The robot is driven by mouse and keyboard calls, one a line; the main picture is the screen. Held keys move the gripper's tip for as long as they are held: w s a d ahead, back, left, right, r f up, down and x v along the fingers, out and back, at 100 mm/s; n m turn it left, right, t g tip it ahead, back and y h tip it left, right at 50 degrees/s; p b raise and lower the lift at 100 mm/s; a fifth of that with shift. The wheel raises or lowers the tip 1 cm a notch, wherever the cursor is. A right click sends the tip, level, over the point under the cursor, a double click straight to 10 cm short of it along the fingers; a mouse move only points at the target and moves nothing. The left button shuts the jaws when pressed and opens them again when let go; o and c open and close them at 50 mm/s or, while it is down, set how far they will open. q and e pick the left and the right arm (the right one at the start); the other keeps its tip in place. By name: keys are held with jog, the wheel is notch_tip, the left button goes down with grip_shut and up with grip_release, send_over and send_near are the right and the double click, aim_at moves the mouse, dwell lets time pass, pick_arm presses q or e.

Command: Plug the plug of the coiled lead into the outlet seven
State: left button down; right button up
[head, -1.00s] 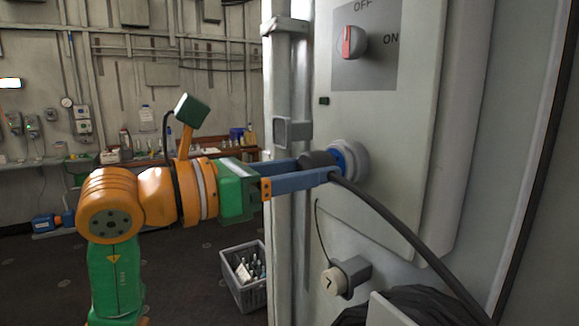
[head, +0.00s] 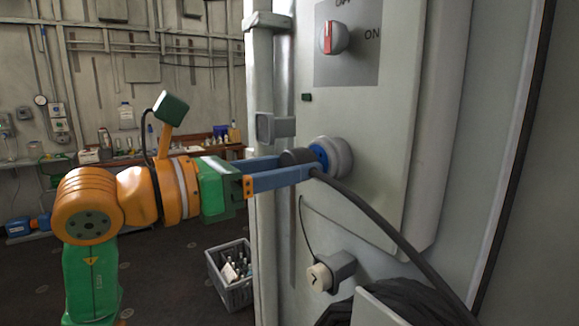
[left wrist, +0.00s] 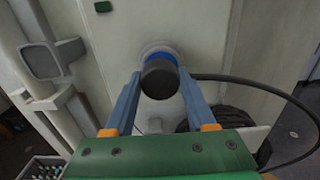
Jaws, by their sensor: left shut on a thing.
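My left gripper (head: 300,167) is shut on the black plug (head: 296,157) of the coiled lead, at the face of the grey panel. The plug's blue front (head: 319,155) meets the round grey outlet (head: 340,157); I cannot tell how deep it sits. In the left wrist view the plug's black back (left wrist: 159,78) shows between the two blue fingers, with the outlet behind it. The black lead (head: 385,222) runs from the plug down to the right, to a dark coil (head: 412,303). A round cap marked 7 (head: 319,277) hangs on a thin cord below the outlet. My right gripper is not in view.
A red-handled OFF/ON switch (head: 328,37) is on the panel above the outlet. A grey bracket (head: 274,127) sticks out left of the outlet. A grey crate (head: 233,289) with bottles stands on the floor. A workbench (head: 100,161) lies behind.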

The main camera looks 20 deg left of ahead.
pick_arm(q)
jog(key=shift+d, duration=0.1)
jog(key=shift+w+d, duration=0.3)
jog(key=shift+w, duration=0.05)
dwell(0.5)
jog(key=shift+c, duration=0.7)
grip_release()
jog(key=b+v, duration=0.2)
jog(key=v, duration=0.5)
jog(key=shift+b, duration=0.4)
